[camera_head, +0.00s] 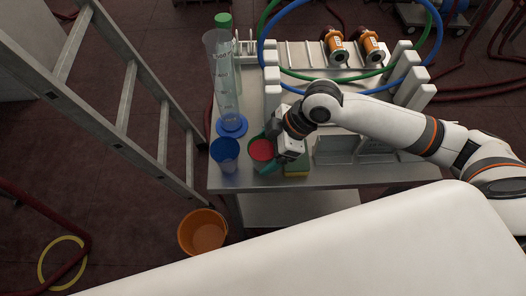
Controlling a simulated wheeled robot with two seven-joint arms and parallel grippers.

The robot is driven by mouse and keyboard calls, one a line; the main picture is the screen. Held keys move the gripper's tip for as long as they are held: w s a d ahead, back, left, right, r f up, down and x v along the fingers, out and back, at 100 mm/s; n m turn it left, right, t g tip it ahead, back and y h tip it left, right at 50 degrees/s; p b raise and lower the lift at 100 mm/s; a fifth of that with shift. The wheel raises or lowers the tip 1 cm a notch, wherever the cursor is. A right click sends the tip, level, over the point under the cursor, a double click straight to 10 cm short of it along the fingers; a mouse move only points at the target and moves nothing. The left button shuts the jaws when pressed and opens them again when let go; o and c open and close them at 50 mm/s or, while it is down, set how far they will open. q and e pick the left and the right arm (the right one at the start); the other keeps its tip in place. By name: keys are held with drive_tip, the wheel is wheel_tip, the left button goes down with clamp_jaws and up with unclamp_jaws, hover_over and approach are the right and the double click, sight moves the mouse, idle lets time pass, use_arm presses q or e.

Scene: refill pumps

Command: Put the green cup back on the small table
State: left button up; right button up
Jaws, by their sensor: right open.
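The green cup (261,151) stands upright on the small metal table (330,178), near its front left edge, with red showing inside it. My right gripper (274,149) comes in from the right and is at the cup's right side, with its jaws open. The gripper covers part of the cup, and I cannot tell whether the fingers touch it. My left gripper is not in view.
A blue cup (225,154) stands close left of the green cup. A tall clear cylinder (227,85) on a blue base stands behind. A sponge (297,166) lies right of the gripper. A ladder (125,100) is at left, and an orange bucket (203,232) is on the floor.

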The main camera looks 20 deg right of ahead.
drive_tip(key=v, duration=0.9)
drive_tip(key=shift+r, duration=0.2)
drive_tip(key=shift+d, duration=0.15)
